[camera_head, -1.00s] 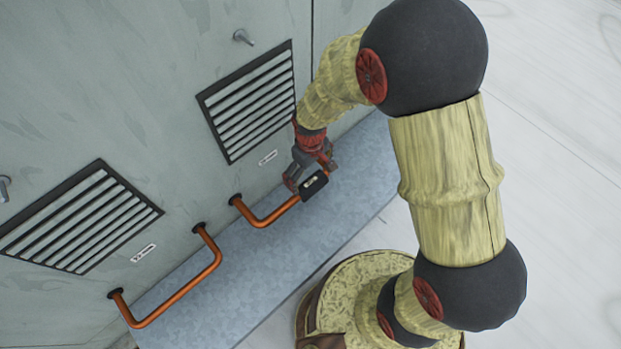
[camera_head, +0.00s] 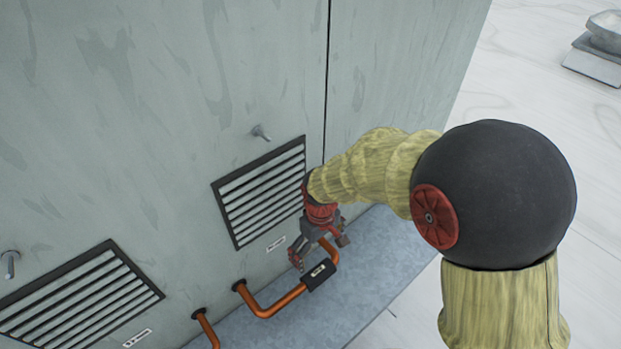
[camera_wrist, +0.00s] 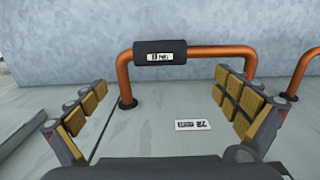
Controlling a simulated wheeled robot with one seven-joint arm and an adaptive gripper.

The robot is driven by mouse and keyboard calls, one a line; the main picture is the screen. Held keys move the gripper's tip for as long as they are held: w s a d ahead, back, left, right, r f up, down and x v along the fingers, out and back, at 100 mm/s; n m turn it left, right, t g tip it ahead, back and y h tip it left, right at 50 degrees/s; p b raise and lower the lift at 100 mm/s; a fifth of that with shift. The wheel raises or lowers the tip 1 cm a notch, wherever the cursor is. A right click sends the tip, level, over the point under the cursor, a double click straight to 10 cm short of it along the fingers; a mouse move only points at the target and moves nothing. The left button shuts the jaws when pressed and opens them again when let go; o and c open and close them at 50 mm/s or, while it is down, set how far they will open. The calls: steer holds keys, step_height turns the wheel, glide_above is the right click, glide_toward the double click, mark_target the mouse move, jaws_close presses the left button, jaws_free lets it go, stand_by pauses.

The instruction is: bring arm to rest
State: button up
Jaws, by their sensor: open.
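My gripper (camera_head: 318,253) is open and empty at the end of my bent arm, close to the grey cooler wall and just above a copper pipe loop (camera_head: 268,309). The loop carries a black labelled sleeve (camera_head: 319,274). In the wrist view the open fingers of my gripper (camera_wrist: 168,118) stand to the left and right, with the copper pipe loop (camera_wrist: 226,51) and its black sleeve (camera_wrist: 160,52) ahead, beyond the fingertips. The fingers look apart from the pipe in that view. A small white label (camera_wrist: 193,125) lies on the wall between the fingers.
The grey wall (camera_head: 150,120) holds two louvred vents, one beside my gripper (camera_head: 262,192) and one lower left (camera_head: 80,300), with small metal knobs above. A second copper pipe (camera_head: 207,330) is partly cut off. A metal ledge (camera_head: 375,262) runs below.

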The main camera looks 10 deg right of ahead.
steer(key=s+d+r+m+t+b, duration=0.1)
steer(key=s+d+m+t+b, duration=0.1)
steer(key=s+d+b, duration=0.4)
steer(key=s+d+r+m+t+b, duration=0.1)
steer(key=s+d+m+t+b, duration=0.2)
steer(key=b, duration=1.4)
steer(key=s+d+m, duration=0.1)
steer(key=s+d, duration=0.2)
steer(key=s, duration=0.2)
steer(key=shift+s+m+t, duration=0.3)
steer(key=shift+s+m, duration=0.1)
